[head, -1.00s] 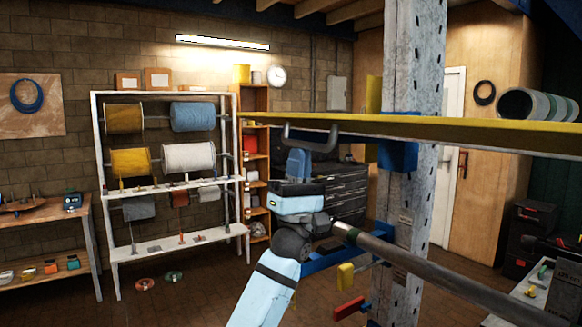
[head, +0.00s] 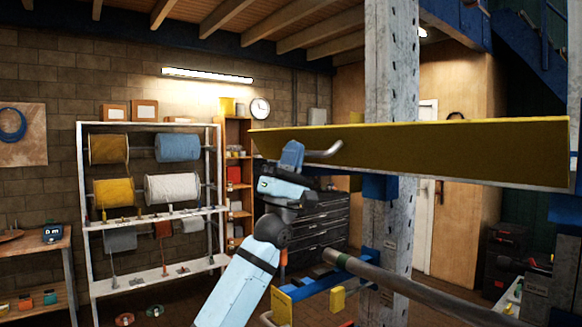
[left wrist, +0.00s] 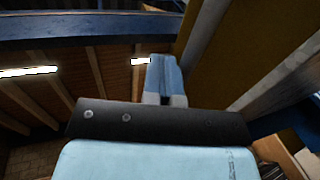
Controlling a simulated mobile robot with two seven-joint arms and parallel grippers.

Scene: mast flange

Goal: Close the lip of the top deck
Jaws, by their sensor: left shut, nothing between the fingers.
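The lip (head: 430,152) of the top deck is a long yellow panel across the right half of the head view. Its broad face is turned towards me, tilted up. A grey bar handle (head: 325,153) sticks out near its left end. My left gripper (head: 291,153) is shut and empty, at the handle and in front of the panel's left end. I cannot tell whether it touches them. In the left wrist view, its blue fingers (left wrist: 165,78) are together, left of the yellow panel (left wrist: 232,50). My right gripper is not in view.
A perforated steel post (head: 391,75) rises behind the lip. A grey round bar (head: 400,285) crosses at lower right, below the lip. A white rack (head: 78,180) with wire spools stands at the left wall. Black drawers (head: 318,222) stand behind my left arm.

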